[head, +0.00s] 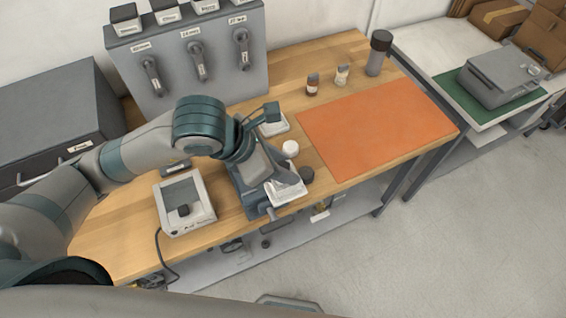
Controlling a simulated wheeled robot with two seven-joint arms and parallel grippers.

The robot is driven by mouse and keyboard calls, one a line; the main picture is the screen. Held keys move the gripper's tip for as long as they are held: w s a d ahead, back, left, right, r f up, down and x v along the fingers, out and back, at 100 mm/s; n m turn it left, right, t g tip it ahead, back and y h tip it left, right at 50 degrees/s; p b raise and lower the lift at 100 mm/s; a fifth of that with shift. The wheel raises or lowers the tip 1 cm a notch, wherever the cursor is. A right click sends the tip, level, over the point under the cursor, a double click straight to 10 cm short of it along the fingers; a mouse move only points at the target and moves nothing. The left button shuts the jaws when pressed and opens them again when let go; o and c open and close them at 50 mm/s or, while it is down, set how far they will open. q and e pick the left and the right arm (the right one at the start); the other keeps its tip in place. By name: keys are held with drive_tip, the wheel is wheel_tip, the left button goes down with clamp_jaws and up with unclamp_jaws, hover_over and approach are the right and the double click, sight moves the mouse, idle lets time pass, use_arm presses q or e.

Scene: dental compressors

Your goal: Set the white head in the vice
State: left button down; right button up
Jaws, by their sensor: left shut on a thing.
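My left gripper (288,180) comes in from the left and points down over the dark blue-grey vice (256,203) near the bench's front edge. It is shut on the white head (286,194), a pale blocky piece that shows below the fingers at the vice's right side. The gripper covers much of the vice and its jaws. I cannot tell whether the head rests between the jaws or is held just above them. The vice handle (274,216) sticks out at the front. My right gripper is not in view.
A small white round piece (290,147) and a dark round piece (306,174) stand close right of the gripper. A white-framed device (205,208) sits left of the vice. An orange mat (375,125) lies clear to the right. Small bottles (313,84) and a dark cylinder (378,55) stand behind it.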

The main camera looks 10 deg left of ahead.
use_arm(q)
drive_tip(key=shift+w+a, duration=0.3)
drive_tip(key=shift+w, duration=0.15)
drive_tip(key=w+a+f, duration=0.2)
drive_tip(key=w+a, duration=0.5)
drive_tip(key=a, duration=0.2)
drive_tip(key=shift+a, duration=0.15)
drive_tip(key=shift+f, duration=0.1)
wheel_tip(320, 180, down, 5)
drive_tip(key=b, duration=0.3)
idle(0.6)
drive_tip(key=shift+f+b, duration=0.15)
drive_tip(key=shift+b, duration=0.8)
idle(1.0)
drive_tip(key=shift+f+b, duration=1.5)
drive_tip(key=shift+b, duration=0.2)
idle(1.6)
